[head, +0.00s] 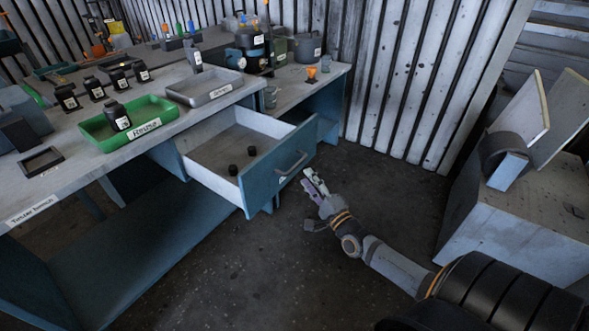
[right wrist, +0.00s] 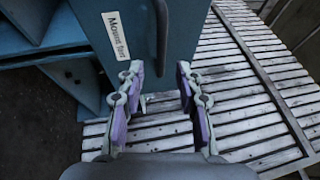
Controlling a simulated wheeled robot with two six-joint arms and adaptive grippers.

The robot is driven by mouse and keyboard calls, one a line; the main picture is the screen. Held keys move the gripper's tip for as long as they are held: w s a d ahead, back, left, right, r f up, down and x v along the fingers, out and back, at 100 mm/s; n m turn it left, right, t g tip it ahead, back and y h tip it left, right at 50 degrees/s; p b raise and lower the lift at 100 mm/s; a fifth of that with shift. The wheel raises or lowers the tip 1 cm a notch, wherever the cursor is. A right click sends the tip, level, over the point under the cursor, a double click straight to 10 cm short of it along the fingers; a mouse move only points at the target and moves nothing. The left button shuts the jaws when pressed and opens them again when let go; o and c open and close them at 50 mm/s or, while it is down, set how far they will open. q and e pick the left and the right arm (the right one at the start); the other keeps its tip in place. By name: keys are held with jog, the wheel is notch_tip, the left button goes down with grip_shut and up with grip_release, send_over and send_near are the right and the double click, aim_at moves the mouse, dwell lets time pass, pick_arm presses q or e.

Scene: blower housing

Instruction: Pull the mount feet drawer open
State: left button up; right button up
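In the right wrist view a white label (right wrist: 116,36) reads "Mount feet", beside the handle (right wrist: 162,32). My right gripper (head: 315,181) is just in front of the drawer front. In the right wrist view its fingers (right wrist: 160,75) are spread apart with nothing between the tips, and the handle lies ahead of them. My left gripper is not in view.
The bench top holds a green "Reuse" tray (head: 98,128) with a black part, a grey tray (head: 183,91) and several black labelled parts. A grey block (head: 520,225) stands at the right. The floor (head: 390,195) between them is clear.

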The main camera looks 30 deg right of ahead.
aim_at(297, 164)
pick_arm(q)
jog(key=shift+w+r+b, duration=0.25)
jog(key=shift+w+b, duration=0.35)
jog(key=shift+b, duration=0.25)
pick_arm(e)
jog(key=w, duration=0.2)
jog(key=w+r, duration=0.1)
jog(key=w, duration=0.4)
jog(key=shift+r, duration=0.25)
grip_shut()
